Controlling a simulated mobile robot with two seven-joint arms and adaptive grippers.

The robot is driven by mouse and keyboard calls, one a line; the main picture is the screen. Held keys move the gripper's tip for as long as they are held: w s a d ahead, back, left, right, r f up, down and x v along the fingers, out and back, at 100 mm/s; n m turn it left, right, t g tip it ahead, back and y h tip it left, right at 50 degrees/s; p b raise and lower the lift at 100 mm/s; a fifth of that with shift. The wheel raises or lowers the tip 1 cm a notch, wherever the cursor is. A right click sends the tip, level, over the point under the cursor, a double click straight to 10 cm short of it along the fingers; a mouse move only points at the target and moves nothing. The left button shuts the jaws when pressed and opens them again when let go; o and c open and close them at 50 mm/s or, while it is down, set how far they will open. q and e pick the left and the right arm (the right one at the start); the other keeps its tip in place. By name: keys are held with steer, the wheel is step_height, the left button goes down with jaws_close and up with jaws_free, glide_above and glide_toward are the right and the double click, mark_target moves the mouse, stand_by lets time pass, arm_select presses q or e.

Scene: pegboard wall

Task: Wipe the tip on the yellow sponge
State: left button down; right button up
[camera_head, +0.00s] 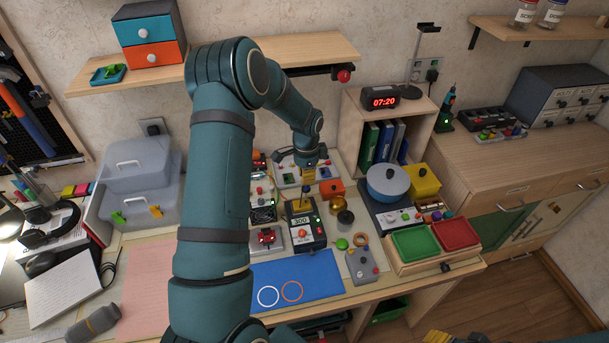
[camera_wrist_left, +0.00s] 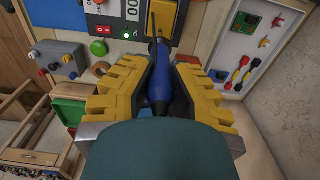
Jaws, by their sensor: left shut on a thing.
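My left gripper (camera_head: 308,178) is shut on the soldering iron, above the soldering station (camera_head: 318,229) with its lit 300 display. In the left wrist view the iron's blue handle (camera_wrist_left: 158,78) sits between the yellow fingers. Its thin dark tip end points toward the yellow sponge (camera_wrist_left: 165,20) beside the station's display. The sponge shows small under the gripper in the head view (camera_head: 300,207). I cannot tell whether the tip touches it. A yellow piece at the bottom edge (camera_head: 438,338) looks like part of my right gripper; its jaws cannot be made out.
A blue mat (camera_head: 325,272) with two rings lies in front of the station. A grey knob box (camera_head: 362,265), green tray (camera_head: 414,241) and red tray (camera_head: 455,233) stand to the right. A blue pot (camera_head: 388,182) is behind them. A board with probes (camera_head: 290,174) is close behind the gripper.

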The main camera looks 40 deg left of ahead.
arm_select(q)
steer(key=shift+w+d, duration=0.15)
steer(key=shift+w, duration=0.1)
steer(key=shift+s, duration=0.15)
steer(key=shift+s+a, duration=0.7)
steer(key=shift+s, duration=0.05)
steer(key=shift+s+a, duration=0.15)
steer(key=shift+s, duration=0.1)
stand_by(0.5)
